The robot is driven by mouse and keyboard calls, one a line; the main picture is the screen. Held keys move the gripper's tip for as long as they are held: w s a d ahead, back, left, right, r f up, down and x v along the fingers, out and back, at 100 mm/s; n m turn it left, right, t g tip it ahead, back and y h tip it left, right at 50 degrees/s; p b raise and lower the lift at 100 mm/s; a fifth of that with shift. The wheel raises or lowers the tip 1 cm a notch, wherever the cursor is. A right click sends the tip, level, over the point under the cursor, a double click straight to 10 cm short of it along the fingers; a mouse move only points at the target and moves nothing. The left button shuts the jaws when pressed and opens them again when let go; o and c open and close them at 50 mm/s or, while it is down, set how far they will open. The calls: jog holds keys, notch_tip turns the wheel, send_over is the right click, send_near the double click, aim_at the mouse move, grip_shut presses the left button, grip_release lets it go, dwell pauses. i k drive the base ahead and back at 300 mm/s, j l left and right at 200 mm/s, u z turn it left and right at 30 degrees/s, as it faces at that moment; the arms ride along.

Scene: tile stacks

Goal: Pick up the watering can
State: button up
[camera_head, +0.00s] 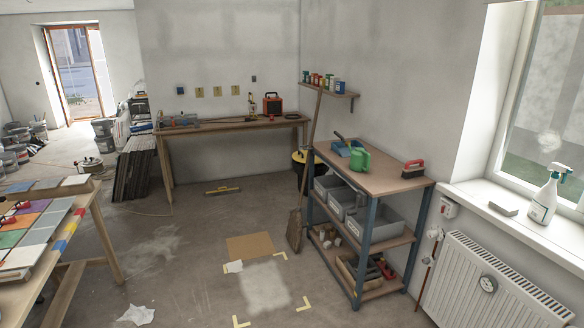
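A small green watering can (360,160) stands on the wooden top of a blue-framed shelf cart (390,182), right of the picture's middle. It is beside a blue tray (342,147) with a dark-handled tool, and its spout and handle are too small to make out clearly. My gripper does not show in the head view.
A red-and-black brush (413,168) lies on the cart's right end. A table with coloured tiles (40,235) stands at left, a workbench (230,125) at the back. A radiator (490,285) is at right. The middle floor is mostly clear.

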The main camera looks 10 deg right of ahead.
aim_at(360, 159)
jog(key=i+l+z, duration=0.15)
jog(key=i+z, duration=0.2)
jog(key=i, duration=0.85)
jog(key=i+l+u, duration=1.05)
jog(key=l+u, duration=0.15)
jog(key=i+l+u, duration=0.2)
jog(key=l, duration=0.2)
jog(key=l+u, duration=0.15)
jog(key=l, duration=0.25)
jog(key=l+u, duration=0.2)
jog(key=l, duration=0.25)
jog(key=i, duration=0.05)
